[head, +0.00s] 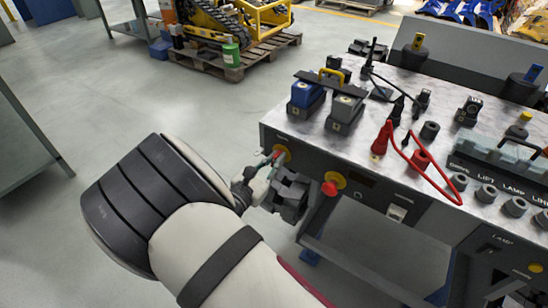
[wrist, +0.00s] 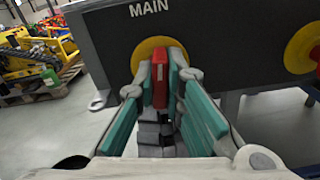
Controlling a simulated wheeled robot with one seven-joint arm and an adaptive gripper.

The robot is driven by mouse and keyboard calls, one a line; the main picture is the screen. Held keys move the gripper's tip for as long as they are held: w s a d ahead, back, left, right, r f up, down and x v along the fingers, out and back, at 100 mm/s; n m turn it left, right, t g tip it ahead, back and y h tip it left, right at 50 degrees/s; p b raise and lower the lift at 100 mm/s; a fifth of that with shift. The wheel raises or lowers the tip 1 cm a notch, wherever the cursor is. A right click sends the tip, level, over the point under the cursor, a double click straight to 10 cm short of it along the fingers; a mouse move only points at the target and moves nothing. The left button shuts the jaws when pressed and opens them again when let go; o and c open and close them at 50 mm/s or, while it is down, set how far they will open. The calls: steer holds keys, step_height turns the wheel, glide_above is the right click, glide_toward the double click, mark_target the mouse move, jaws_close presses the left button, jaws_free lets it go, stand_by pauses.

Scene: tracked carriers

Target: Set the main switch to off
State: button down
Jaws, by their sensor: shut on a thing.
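The main switch is a red handle (wrist: 160,84) on a round yellow plate (wrist: 149,49), on the dark front panel under the word MAIN. In the wrist view the handle stands upright in the picture. My gripper (wrist: 161,76) is shut on the handle, one finger on each side. In the head view the yellow plate (head: 283,151) shows at the bench's left front corner, with my gripper (head: 270,162) against it. My fingers partly hide the handle and plate, and no on or off marking is readable.
A second red knob on a yellow plate (head: 333,183) is to the right on the same panel; its plate (wrist: 303,48) shows in the wrist view. Battery packs (head: 345,108), a red cable (head: 420,163) and a grey case (head: 497,154) stand on the bench top (head: 385,165).

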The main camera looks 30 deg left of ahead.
steer(key=shift+s+f+n+p, duration=0.1)
steer(key=shift+n+p, duration=0.2)
steer(key=shift+n, duration=0.6)
steer(key=c, duration=1.7)
jaws_free()
steer(key=s, duration=0.7)
steer(key=shift+s+a, duration=0.25)
steer(key=shift+a, duration=0.05)
